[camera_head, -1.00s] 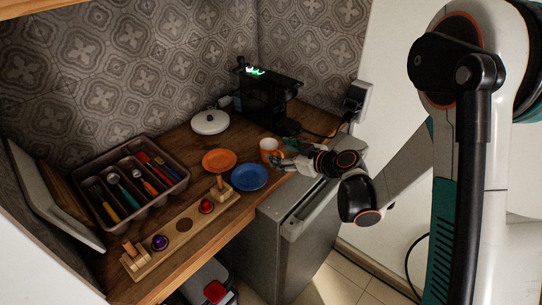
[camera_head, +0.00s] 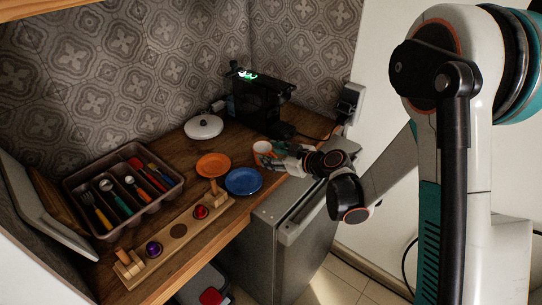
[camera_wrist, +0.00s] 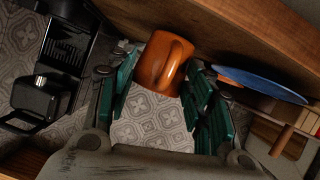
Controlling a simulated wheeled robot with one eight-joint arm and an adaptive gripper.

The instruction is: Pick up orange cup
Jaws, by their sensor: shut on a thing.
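The orange cup (camera_head: 261,149) is at the right of the wooden counter, near the black machine, and looks pale outside with an orange rim in the head view. In the wrist view the cup (camera_wrist: 160,62) shows glossy orange, with its handle facing the camera. My gripper (camera_head: 274,153) reaches in from the right and is shut on the cup. Its green finger pads (camera_wrist: 159,84) stand on either side of the cup. Whether the cup's base touches the counter is hard to tell.
A blue plate (camera_head: 244,181) and an orange plate (camera_head: 213,165) lie left of the cup. A black machine (camera_head: 258,106) stands behind it, with a white lidded dish (camera_head: 203,127) nearby. A cutlery tray (camera_head: 123,190) and wooden ball toy (camera_head: 177,236) fill the left. A grey fridge (camera_head: 296,228) stands below.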

